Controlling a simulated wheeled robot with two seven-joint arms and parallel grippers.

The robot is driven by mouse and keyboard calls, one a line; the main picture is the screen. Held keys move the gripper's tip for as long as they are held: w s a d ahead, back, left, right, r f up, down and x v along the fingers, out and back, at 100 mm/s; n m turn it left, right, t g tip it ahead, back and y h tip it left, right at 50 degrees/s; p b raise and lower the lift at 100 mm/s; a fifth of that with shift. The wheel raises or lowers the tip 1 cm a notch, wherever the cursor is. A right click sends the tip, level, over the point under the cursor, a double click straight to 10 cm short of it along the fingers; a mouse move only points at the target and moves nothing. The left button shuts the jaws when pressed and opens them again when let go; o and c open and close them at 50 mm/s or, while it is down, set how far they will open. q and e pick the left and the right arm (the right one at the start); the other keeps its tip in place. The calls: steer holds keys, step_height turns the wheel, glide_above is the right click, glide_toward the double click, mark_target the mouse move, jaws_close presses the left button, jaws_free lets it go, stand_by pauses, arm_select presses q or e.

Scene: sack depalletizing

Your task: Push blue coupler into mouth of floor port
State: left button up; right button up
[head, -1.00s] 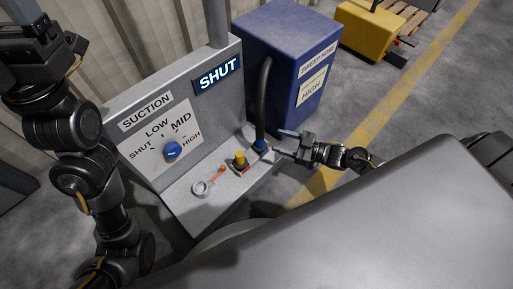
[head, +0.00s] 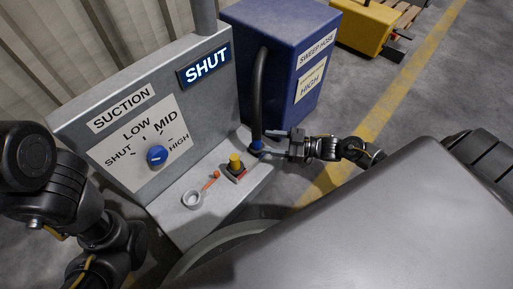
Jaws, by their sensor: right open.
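The blue coupler (head: 257,147) is at the lower end of a black hose (head: 258,95), at the right end of the grey ledge. My right gripper (head: 264,143) comes in from the right. It is open, with its fingertips close to the coupler; I cannot tell if they touch it. A pale grey ring (head: 192,200) with an open middle lies on the ledge at front left, beside a small orange lever (head: 211,180). It may be the floor port's mouth; no label shows this. My left arm is at the left edge, but its gripper is out of view.
A grey panel (head: 110,150) behind the ledge carries a blue suction knob (head: 157,156) and a lit SHUT sign (head: 205,65). A yellow button (head: 235,162) stands between ring and coupler. A blue cabinet (head: 270,45) stands behind. Open floor (head: 440,110) lies at right.

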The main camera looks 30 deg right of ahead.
mark_target(256, 140)
steer(key=b+x, duration=0.4)
steer(key=x, duration=0.1)
steer(key=shift+f, duration=0.25)
steer(key=shift+w+a+r, duration=0.15)
steer(key=shift+c, duration=0.2)
jaws_close()
